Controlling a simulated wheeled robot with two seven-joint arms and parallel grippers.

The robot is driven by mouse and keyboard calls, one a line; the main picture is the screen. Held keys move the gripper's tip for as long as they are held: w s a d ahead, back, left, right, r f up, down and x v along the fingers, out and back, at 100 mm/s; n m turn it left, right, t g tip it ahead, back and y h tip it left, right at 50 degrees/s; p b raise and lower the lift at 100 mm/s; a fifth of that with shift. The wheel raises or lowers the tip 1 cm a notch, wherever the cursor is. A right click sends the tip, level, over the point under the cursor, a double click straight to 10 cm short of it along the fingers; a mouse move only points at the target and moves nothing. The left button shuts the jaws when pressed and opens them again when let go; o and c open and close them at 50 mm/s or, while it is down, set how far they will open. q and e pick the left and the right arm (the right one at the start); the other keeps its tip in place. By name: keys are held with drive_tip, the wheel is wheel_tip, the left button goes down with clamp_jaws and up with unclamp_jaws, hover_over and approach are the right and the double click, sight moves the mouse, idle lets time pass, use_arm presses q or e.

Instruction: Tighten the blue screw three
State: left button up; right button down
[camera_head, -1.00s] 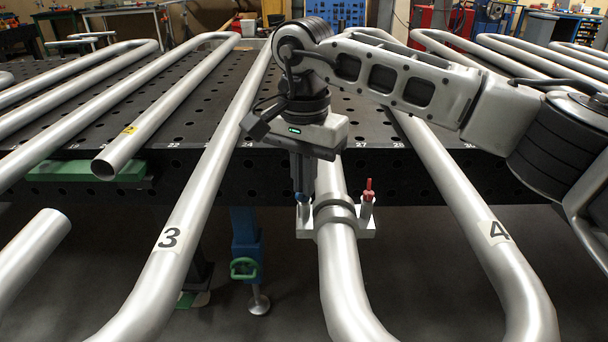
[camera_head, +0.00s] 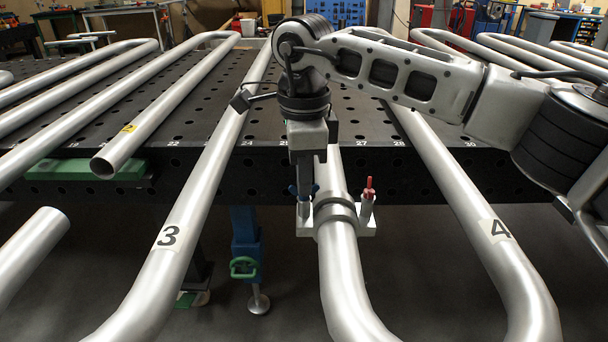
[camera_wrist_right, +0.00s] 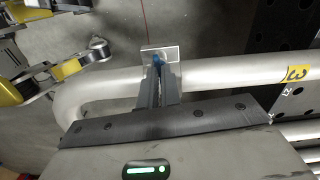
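The blue screw (camera_head: 315,188) stands on the left side of a metal clamp (camera_head: 335,212) around a bent pipe; its blue head shows on both sides of my right gripper's fingers. My right gripper (camera_head: 304,190) points straight down over it. In the right wrist view, the two dark fingers (camera_wrist_right: 159,75) close in on the blue screw (camera_wrist_right: 158,60), with blue showing between their tips. The fingers appear shut on it. The screw's lower part is hidden. My left gripper is not in view.
A red screw (camera_head: 369,188) stands on the clamp's right side. The perforated black table (camera_head: 210,105) lies behind. A blue stand with a green handle (camera_head: 243,267) is below.

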drive_tip(key=m, duration=0.5)
drive_tip(key=shift+w+r+m, duration=0.1)
drive_tip(key=shift+r+m, duration=0.1)
drive_tip(key=shift+m, duration=0.1)
drive_tip(key=m+b, duration=0.1)
drive_tip(key=m, duration=0.4)
drive_tip(key=m+b, duration=0.1)
drive_tip(key=m, duration=0.5)
drive_tip(key=shift+m, duration=0.4)
drive_tip(key=c, duration=1.6)
unclamp_jaws()
